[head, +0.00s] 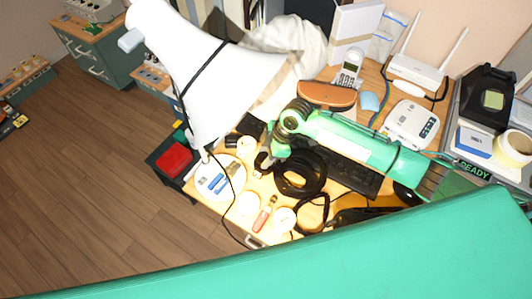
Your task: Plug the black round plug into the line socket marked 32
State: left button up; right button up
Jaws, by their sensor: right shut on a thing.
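My right arm comes in from the right over the desk. My right gripper (264,163) is low over the desk's left part, beside a coil of black cable (300,173). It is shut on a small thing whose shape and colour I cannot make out. I cannot pick out the black round plug for certain. No line socket or number 32 can be read at this size. My left gripper is not in view.
The desk holds a black keyboard (352,176), a brown case (326,94), a cordless phone (348,69), a white router (418,71) and a red-handled tool (265,214). A large white cone-shaped body (215,75) hides part of the desk. A red box (174,159) stands left.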

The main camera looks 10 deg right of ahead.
jog(key=shift+f, duration=0.25)
jog(key=o, duration=1)
jog(key=shift+c, duration=0.2)
jog(key=shift+r, duration=0.1)
jog(key=v, duration=1.3)
jog(key=shift+d+r, duration=0.15)
jog(key=shift+r, duration=0.15)
jog(key=shift+f, duration=0.1)
